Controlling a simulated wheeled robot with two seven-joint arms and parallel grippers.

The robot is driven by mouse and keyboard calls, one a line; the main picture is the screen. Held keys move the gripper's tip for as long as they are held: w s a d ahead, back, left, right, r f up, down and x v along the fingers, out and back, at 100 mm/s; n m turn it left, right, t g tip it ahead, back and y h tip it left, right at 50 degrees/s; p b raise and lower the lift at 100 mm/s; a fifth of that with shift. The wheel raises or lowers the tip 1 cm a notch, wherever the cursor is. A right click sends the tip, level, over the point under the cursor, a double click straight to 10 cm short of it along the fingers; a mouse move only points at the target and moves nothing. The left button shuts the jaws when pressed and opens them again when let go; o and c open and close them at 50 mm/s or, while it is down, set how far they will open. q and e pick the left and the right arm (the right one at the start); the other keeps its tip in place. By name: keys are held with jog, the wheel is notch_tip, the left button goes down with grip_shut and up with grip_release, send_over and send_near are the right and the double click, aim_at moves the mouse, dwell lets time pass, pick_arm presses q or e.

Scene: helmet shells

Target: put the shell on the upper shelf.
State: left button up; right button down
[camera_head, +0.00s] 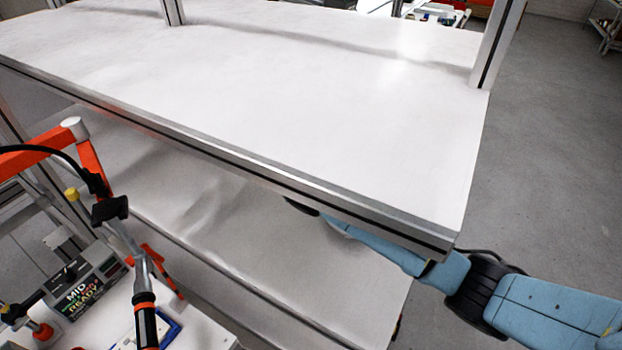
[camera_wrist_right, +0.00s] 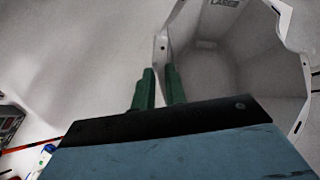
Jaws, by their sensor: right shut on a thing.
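The shell (camera_wrist_right: 235,65) is a hollow, pale grey, faceted piece with dark lettering near its top edge. It fills the right of the right wrist view, its open side facing the camera. My right gripper (camera_wrist_right: 161,78) has its two green fingers shut on the shell's left rim. In the head view my blue right arm reaches in from the right under the upper shelf (camera_head: 300,115), which hides the gripper and the shell. The upper shelf is a bare white board with a metal front edge. My left gripper is not in view.
A lower shelf (camera_head: 290,270) lies beneath the upper one. Posts rise at the upper shelf's back left (camera_head: 173,12) and right end (camera_head: 494,45). An orange frame (camera_head: 92,160) and a bench with a box marked "MID READY" (camera_head: 85,290) stand at left.

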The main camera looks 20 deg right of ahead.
jog(key=shift+s+f, duration=0.15)
jog(key=shift+f, duration=0.15)
jog(key=c, duration=1.8)
grip_release()
jog(key=o, duration=0.4)
jog(key=shift+s+a+r, duration=0.1)
jog(key=s+a, duration=0.1)
jog(key=s, duration=0.3)
jog(key=s+a+b, duration=0.1)
jog(key=s, duration=0.3)
jog(key=s+a, duration=0.1)
jog(key=s, duration=0.3)
jog(key=shift+a+r, duration=0.3)
jog(key=shift+a, duration=0.1)
